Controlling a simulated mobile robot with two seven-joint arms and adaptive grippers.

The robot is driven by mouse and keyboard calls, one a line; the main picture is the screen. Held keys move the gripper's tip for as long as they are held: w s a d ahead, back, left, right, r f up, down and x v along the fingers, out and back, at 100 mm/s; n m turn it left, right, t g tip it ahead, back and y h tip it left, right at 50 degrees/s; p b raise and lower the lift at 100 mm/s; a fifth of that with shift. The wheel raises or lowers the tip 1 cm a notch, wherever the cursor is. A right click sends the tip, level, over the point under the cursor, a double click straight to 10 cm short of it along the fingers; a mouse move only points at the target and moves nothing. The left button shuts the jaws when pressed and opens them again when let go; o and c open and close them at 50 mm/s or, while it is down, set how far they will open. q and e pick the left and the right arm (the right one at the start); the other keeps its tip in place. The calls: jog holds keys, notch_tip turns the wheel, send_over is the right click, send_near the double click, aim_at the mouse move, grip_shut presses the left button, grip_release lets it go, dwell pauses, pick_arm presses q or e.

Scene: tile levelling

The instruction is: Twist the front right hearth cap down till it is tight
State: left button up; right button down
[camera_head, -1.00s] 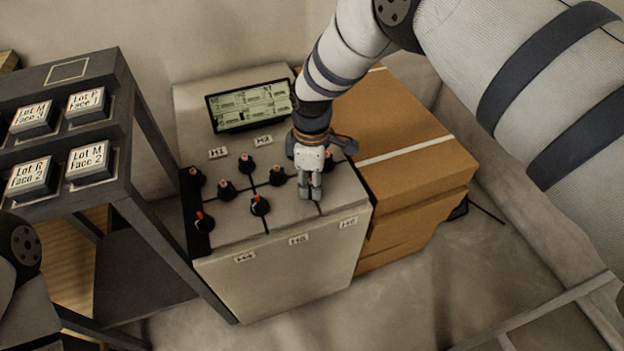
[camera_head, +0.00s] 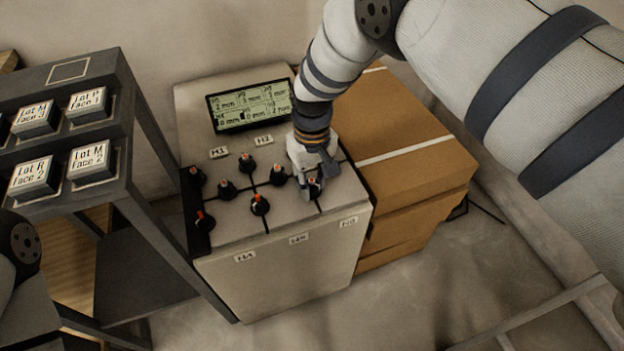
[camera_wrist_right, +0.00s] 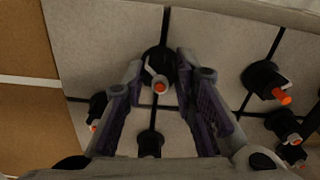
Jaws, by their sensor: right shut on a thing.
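The front right hearth cap (camera_head: 316,187) is a black knob with an orange-tipped pointer, on the pale top of the levelling box (camera_head: 235,232) behind the front label at the right. My right gripper (camera_head: 314,177) reaches down over it and is shut on it, partly hiding it. In the right wrist view the cap (camera_wrist_right: 160,72) is between the tips of my right gripper (camera_wrist_right: 162,78), its orange tip facing the camera. My left gripper is not in view.
Several similar caps, such as the front middle one (camera_head: 260,205), stand close by on the dark-lined top. A display (camera_head: 249,106) shows millimetre readings at the back. Cardboard boxes (camera_head: 415,160) are at the right, and a dark rack (camera_head: 120,195) with labelled blocks is at the left.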

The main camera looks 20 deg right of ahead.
jog(key=m, duration=0.5)
jog(key=shift+m, duration=0.3)
jog(key=m, duration=1)
jog(key=shift+m+b, duration=0.4)
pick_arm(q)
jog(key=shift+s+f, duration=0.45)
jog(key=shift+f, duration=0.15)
pick_arm(e)
jog(key=shift+m, duration=2.3)
jog(key=c, duration=1.3)
grip_release()
